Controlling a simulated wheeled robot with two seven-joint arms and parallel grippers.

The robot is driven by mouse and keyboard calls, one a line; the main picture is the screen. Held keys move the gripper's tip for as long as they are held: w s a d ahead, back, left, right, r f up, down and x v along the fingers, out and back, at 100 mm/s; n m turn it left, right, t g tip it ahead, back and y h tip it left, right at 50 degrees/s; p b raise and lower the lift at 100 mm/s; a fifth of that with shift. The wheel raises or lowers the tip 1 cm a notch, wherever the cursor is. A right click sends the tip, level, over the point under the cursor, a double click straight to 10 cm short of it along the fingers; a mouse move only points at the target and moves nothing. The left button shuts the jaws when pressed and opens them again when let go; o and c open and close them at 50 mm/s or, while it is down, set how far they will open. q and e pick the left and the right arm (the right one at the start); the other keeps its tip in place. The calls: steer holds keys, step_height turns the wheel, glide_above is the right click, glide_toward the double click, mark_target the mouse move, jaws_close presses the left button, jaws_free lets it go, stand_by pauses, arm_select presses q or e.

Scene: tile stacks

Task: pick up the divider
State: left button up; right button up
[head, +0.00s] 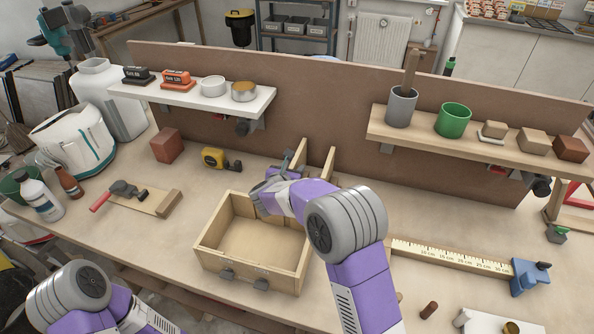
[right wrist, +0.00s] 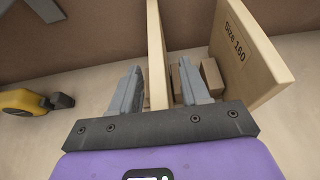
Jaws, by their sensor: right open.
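Two thin, pale wooden boards stand upright behind the open wooden box (head: 207,240); neither is marked as the divider. In the head view they are the left board (head: 300,153) and the right board (head: 328,163). In the right wrist view the plain board (right wrist: 156,50) stands on edge between the open fingers of my right gripper (right wrist: 158,85), with gaps visible on both sides. The other board (right wrist: 250,55) reads "Size 160" and is right of the fingers. My right gripper also shows in the head view (head: 283,168), partly hidden by its wrist. My left gripper is out of view.
Small wooden blocks (right wrist: 212,76) lie between the boards. A yellow tape measure (head: 213,157) is left of my right gripper. A brown back panel (head: 310,105) rises behind.

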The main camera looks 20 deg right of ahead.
steer(key=shift+c, duration=0.3)
jaws_close()
steer(key=shift+r, duration=0.15)
